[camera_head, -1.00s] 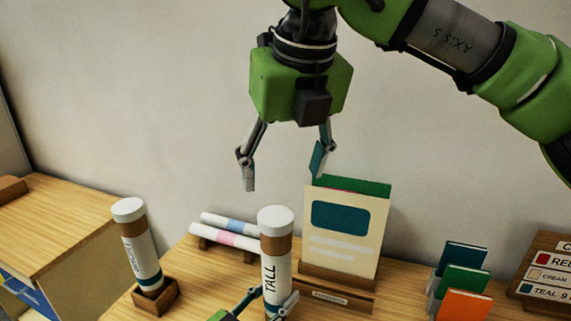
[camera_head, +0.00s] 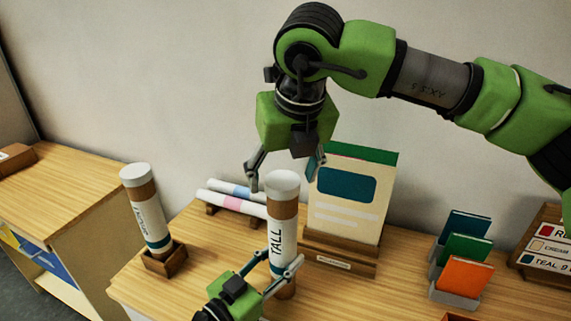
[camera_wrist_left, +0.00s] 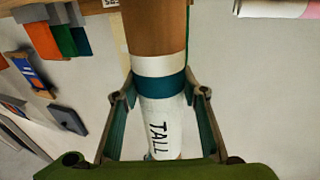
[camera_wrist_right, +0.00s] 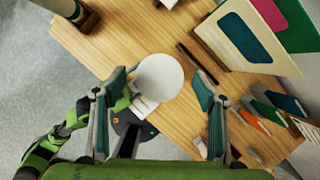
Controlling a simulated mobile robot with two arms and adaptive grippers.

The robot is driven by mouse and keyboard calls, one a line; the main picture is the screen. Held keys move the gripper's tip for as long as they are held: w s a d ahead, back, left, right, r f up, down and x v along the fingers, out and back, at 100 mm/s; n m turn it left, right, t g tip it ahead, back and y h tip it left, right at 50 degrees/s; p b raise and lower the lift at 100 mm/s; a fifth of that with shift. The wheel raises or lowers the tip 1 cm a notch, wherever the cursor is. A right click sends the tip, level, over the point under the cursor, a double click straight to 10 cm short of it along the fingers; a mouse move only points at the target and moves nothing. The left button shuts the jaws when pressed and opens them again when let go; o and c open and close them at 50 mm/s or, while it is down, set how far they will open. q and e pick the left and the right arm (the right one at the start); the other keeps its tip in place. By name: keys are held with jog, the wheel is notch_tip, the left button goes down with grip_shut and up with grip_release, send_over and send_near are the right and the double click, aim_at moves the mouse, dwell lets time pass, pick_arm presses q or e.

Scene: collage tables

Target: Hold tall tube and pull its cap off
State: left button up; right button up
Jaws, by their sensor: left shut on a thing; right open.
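The tall tube (camera_head: 282,236) is brown with a white label reading TALL and stands upright on the table. Its white cap (camera_head: 283,184) sits on top. My left gripper (camera_head: 283,272) is shut around the tube's label; the left wrist view shows its fingers on both sides of the tube (camera_wrist_left: 160,110). My right gripper (camera_head: 285,172) is open, pointing down above and around the level of the cap. In the right wrist view the cap (camera_wrist_right: 159,77) lies between the open fingers, nearer the left one. I cannot tell if that finger touches it.
Another capped tube (camera_head: 147,213) stands in a wooden holder at the left. Two rolls (camera_head: 234,199) lie on a rack behind the tall tube. A framed card (camera_head: 345,200) stands close behind to the right. Small coloured books (camera_head: 464,250) and a colour sign (camera_head: 545,247) are further right.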

aim_at(283, 182)
jog(key=c, duration=1.3)
jog(key=shift+c, duration=0.2)
jog(key=shift+r, duration=0.1)
jog(key=shift+r, duration=1)
jog(key=shift+r, duration=2)
pick_arm(q)
jog(key=o, duration=1.7)
